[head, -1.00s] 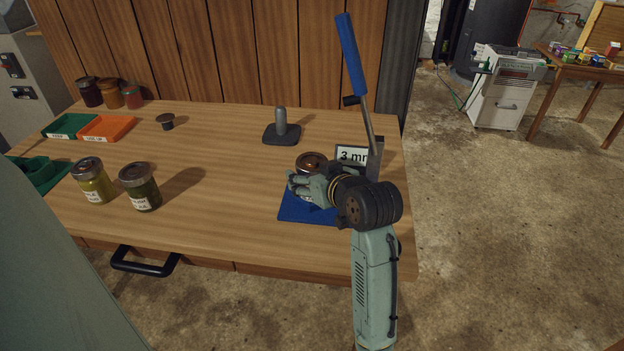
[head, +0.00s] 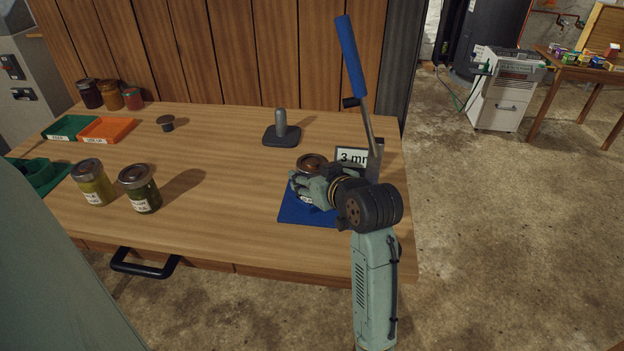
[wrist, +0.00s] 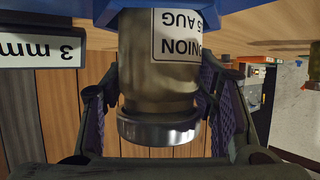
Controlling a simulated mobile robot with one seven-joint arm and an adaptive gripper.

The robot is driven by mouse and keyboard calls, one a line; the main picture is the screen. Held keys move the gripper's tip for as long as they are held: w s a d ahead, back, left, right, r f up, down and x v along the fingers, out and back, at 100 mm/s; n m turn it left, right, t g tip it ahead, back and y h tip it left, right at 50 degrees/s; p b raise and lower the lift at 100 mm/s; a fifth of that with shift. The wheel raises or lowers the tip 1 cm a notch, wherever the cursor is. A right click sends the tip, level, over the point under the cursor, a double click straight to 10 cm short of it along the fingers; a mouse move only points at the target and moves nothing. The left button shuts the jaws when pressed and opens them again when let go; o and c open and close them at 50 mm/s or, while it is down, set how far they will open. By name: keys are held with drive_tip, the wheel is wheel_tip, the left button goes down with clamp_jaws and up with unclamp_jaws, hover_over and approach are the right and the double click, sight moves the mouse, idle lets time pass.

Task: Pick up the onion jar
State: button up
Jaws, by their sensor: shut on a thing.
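The onion jar (wrist: 158,75) is between the two fingers of my gripper (wrist: 155,108) in the wrist view, which shows it upside down. Its white label reads "ONION" and "AUG", and its metal lid (wrist: 158,128) is on. In the head view the brown lid (head: 311,162) shows above my gripper (head: 306,186), which hides most of the jar body. My gripper is shut on the jar, with a finger on each side. The jar is at the blue mat (head: 300,213); whether its base touches the mat is hidden.
A "3 mm" sign (head: 352,157) and a blue-handled lever (head: 352,58) stand close behind my gripper. A dark stand with a post (head: 281,130) is behind to the left. Two jars (head: 93,183) (head: 140,189) stand at left. The table's middle is clear.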

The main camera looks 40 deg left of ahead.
sight(314, 165)
drive_tip(key=shift+r, duration=0.85)
wheel_tip(314, 165, up, 2)
drive_tip(key=shift+b, duration=0.45)
drive_tip(key=s+d+b, duration=0.2)
drive_tip(key=s+b, duration=0.5)
drive_tip(key=s+d+r+b, duration=0.1)
drive_tip(key=s+d+b, duration=0.2)
drive_tip(key=s+b, duration=0.4)
drive_tip(key=shift+s+d+b, duration=0.35)
drive_tip(key=shift+s+b, duration=0.05)
drive_tip(key=shift+b, duration=0.05)
